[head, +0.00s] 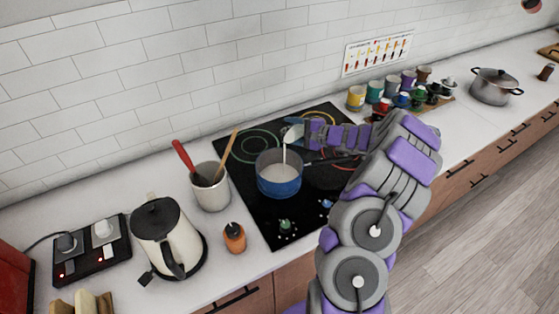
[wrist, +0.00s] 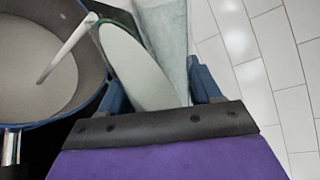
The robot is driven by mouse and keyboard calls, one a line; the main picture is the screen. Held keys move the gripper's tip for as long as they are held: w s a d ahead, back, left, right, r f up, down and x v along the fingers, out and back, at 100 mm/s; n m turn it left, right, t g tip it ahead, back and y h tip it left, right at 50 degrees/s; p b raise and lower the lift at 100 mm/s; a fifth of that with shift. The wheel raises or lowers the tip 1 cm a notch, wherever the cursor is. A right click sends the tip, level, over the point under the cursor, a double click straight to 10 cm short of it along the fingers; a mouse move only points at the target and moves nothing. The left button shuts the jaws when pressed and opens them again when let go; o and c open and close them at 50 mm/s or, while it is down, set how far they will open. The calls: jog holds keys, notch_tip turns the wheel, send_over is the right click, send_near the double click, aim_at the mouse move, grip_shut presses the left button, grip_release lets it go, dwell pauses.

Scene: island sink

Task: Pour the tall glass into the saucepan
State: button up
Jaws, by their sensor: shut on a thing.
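My gripper (head: 299,129) is shut on the tall glass (head: 291,137), which is tilted above the blue saucepan (head: 279,188). A thin white stream (head: 284,157) runs from the glass's mouth into the pan, where white liquid covers the bottom. In the wrist view, the clear glass (wrist: 172,40) lies between the blue fingers of my gripper (wrist: 161,88), with white liquid inside. The stream (wrist: 68,47) falls inside the rim of the saucepan (wrist: 96,75) at the left.
The saucepan stands on a black hob (head: 262,222). A utensil crock (head: 211,190), an orange-brown bottle (head: 235,238) and a kettle (head: 166,237) stand to the left. Several coloured cups (head: 356,97) and a grey pot (head: 494,88) stand to the right. White tiles line the back wall.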

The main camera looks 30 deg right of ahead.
jog(key=shift+f+n+b, duration=0.15)
jog(key=shift+n+b, duration=0.25)
jog(key=shift+b, duration=0.55)
jog(key=shift+s+a+f+n+h+b, duration=0.1)
jog(key=shift+s+a+n+h+b, duration=0.2)
jog(key=shift+b, duration=1.05)
jog(key=shift+s+a+f+n+h+b, duration=0.1)
jog(key=shift+a+n+b, duration=0.3)
jog(key=shift+b, duration=0.9)
jog(key=shift+r+n+b, duration=0.25)
jog(key=shift+n+b, duration=0.05)
jog(key=shift+b, duration=0.55)
jog(key=shift+a+r+n+h, duration=0.2)
jog(key=shift+r+n+h, duration=0.2)
jog(key=shift+r+n, duration=0.1)
jog(key=shift+d+f+m, duration=0.25)
jog(key=shift+f+m, duration=0.25)
jog(key=shift+f, duration=0.05)
jog(key=shift+r+p, duration=0.1)
jog(key=shift+p, duration=0.7)
jog(key=shift+w+m+y+p, duration=0.1)
jog(key=shift+m+y+p, duration=0.3)
jog(key=shift+p, duration=0.3)
jog(key=shift+w+d+m+p, duration=0.15)
jog(key=shift+d+m+p, duration=0.2)
jog(key=shift+p, duration=0.55)
